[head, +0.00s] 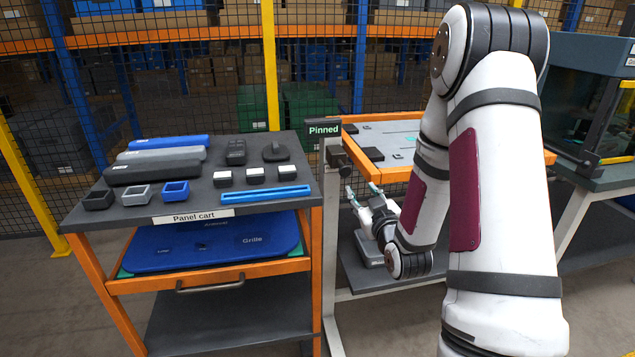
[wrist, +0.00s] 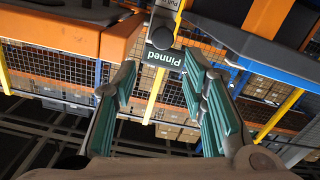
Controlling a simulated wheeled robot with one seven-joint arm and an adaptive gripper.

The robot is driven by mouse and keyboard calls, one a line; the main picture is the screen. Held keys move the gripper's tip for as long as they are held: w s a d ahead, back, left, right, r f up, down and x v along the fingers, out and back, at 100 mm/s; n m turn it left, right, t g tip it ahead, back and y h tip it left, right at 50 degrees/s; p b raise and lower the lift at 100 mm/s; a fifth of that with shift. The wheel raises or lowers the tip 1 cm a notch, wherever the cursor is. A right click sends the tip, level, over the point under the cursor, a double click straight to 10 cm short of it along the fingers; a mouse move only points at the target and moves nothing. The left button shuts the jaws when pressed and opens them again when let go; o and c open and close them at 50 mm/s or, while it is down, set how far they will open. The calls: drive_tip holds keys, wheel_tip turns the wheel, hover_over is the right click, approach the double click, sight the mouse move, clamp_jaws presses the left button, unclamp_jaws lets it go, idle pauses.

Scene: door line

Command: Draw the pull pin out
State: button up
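The pull pin shows as a dark round knob (head: 338,158) on a grey post, just under a sign reading "Pinned" (head: 323,129). In the wrist view the knob (wrist: 160,38) is beyond my fingertips, near the top middle, beside the sign (wrist: 165,57). A partly cut-off label by it reads "Pull pin" or similar. My gripper (head: 362,189) is open and empty, with its teal-padded fingers pointing up, a little below and right of the knob. In the wrist view the fingers (wrist: 159,68) are spread wide and apart from the knob. The pin's shaft is hidden.
An orange-edged table (head: 385,172) is right of the post, close above my gripper. A grey lower shelf (head: 400,288) lies below. Mesh fencing and racks stand behind.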

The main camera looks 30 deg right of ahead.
sight(346, 172)
drive_tip(key=x, duration=1.3)
drive_tip(key=shift+w+a+f, duration=0.1)
drive_tip(key=shift+w+a, duration=0.05)
drive_tip(key=shift+w, duration=0.15)
